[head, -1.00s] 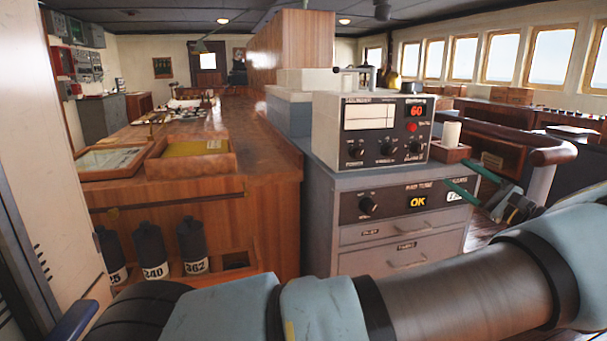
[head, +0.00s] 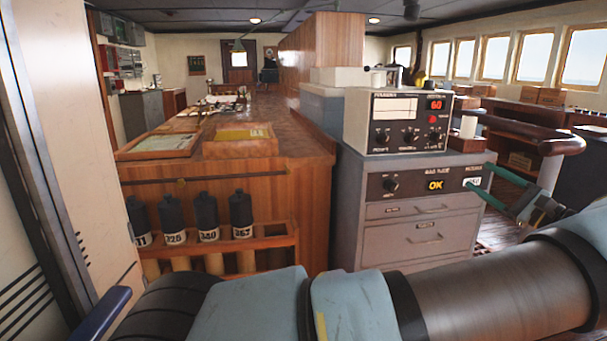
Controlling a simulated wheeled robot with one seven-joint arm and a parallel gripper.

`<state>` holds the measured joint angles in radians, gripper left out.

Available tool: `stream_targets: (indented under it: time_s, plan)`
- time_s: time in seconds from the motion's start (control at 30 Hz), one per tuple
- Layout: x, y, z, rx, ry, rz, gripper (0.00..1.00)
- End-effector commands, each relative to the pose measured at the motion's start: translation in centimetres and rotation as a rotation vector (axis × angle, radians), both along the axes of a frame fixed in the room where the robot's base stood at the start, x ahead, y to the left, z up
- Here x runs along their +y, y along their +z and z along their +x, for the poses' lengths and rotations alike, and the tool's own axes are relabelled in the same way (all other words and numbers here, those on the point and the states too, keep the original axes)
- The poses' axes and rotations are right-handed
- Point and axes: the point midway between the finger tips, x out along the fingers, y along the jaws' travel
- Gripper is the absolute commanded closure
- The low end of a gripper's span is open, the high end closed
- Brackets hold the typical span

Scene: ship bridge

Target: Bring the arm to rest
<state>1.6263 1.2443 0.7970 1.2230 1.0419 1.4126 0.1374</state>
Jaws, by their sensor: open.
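My arm (head: 470,285) stretches across the bottom of the head view, with blue-grey covers and a bare metal link. My gripper (head: 478,176) is at the right, beyond the arm's link. Its two thin green fingers are apart and nothing shows between them. The fingers point left, in front of the grey cabinet's right side in the picture. I cannot tell whether they touch it. The gripper's base is partly hidden by the arm at the right edge.
A grey cabinet (head: 418,238) bears an instrument box (head: 410,122). A wooden counter (head: 285,185) stands left of it, with a rack (head: 262,243) of numbered dark cylinders. A pale panel (head: 75,130) is close on the left. A wooden rail (head: 530,140) runs at the right.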

Motion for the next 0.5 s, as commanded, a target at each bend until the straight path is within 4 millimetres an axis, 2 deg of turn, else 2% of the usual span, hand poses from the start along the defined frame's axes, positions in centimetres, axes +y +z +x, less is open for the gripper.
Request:
stream_targets:
  time_s: [0.27,0.37,0.5]
  plan:
    - [4.3,-1.0,3.2,0.090,0.080,-0.051,0.34]
    - [6.7,-1.5,4.7,0.138,0.124,-0.083,0.34]
    - [11.2,-2.6,7.0,0.225,0.204,-0.151,0.34]
